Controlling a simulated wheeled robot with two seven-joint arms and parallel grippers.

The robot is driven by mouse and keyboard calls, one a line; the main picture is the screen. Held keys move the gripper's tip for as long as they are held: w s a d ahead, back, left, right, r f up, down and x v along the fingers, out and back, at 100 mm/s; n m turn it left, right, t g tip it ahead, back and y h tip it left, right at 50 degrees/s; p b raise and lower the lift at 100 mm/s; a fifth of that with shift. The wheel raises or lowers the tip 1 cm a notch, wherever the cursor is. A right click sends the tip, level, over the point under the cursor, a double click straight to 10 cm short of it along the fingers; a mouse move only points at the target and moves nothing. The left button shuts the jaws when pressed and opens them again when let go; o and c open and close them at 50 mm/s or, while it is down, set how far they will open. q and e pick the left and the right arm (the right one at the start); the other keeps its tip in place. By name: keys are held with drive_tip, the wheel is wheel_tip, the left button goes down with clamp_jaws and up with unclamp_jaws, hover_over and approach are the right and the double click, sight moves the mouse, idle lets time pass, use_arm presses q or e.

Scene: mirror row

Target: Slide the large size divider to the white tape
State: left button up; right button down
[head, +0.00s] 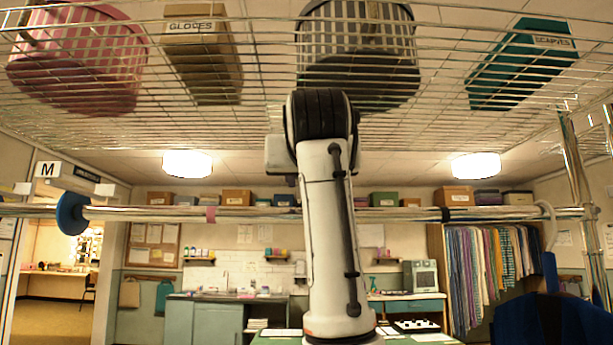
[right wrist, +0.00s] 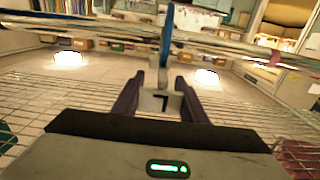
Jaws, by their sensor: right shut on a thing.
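My right arm rises through the middle of the head view and hides its own gripper and the rail behind it. In the right wrist view, which is upside down, my right gripper (right wrist: 159,88) is shut on the pale tag of the large size divider (right wrist: 160,103), marked L. The divider's blue disc (right wrist: 167,35) sits around the rail, seen nearly edge-on. The metal rail (head: 250,214) runs across the head view. It carries a pink tape band (head: 211,214) left of my arm and a black band (head: 446,214) right of it. I cannot pick out the white tape. My left gripper is out of view.
A second blue divider (head: 73,213) with an M tag (head: 47,169) is on the rail at the left. A wire shelf (head: 265,125) with baskets and boxes hangs above. A dark blue garment (head: 555,318) hangs at the right end. The rail between the bands looks bare beside my arm.

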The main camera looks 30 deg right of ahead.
drive_tip(key=c, duration=1.1)
unclamp_jaws()
drive_tip(key=b+v, duration=0.2)
drive_tip(key=v, duration=0.8)
drive_tip(key=shift+s+a, duration=0.15)
drive_tip(key=shift+f, duration=0.1)
